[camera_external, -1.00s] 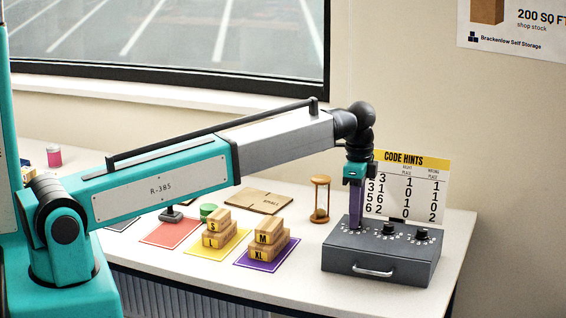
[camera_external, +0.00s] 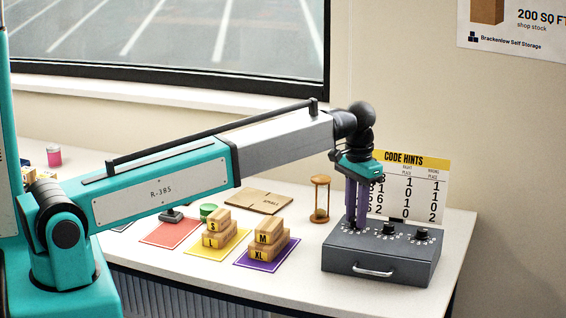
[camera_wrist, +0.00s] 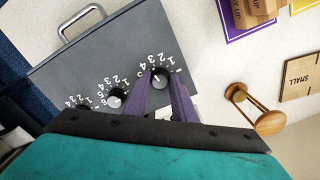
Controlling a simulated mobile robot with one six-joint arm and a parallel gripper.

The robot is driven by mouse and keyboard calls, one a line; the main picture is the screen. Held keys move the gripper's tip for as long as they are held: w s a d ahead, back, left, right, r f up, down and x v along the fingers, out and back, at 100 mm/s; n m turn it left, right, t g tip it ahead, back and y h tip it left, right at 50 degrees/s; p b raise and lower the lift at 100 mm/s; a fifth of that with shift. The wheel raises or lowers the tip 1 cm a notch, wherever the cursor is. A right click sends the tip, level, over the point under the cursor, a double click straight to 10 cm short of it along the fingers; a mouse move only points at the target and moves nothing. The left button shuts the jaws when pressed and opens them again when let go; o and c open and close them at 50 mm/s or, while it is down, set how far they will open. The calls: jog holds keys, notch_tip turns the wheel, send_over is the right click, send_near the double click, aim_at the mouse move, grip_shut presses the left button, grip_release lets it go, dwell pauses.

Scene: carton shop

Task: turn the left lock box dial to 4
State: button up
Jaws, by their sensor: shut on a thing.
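The dark grey lock box (camera_external: 375,262) sits at the right end of the table. It has three black dials in a row on top, with white numbers around them. My gripper (camera_external: 357,222) points down over the left dial, its purple fingers shut on it. In the wrist view the left dial (camera_wrist: 159,75) shows between the fingertips (camera_wrist: 160,86). A pale pointer mark shows on it, but I cannot tell which number it points to. The middle dial (camera_wrist: 115,97) and right dial (camera_wrist: 84,107) are clear of the fingers; both also show in the external view.
The code hints card (camera_external: 421,185) stands behind the box, partly hidden by my gripper. An hourglass (camera_external: 320,200) stands left of the box.

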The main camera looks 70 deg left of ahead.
jog(key=n, duration=0.3)
jog(key=shift+n, duration=0.4)
dwell(0.3)
jog(key=o, duration=1)
jog(key=shift+o, duration=0.2)
notch_tip(320, 180, up, 14)
jog(key=p, duration=0.7)
jog(key=shift+p, duration=0.4)
jog(key=shift+f, duration=0.1)
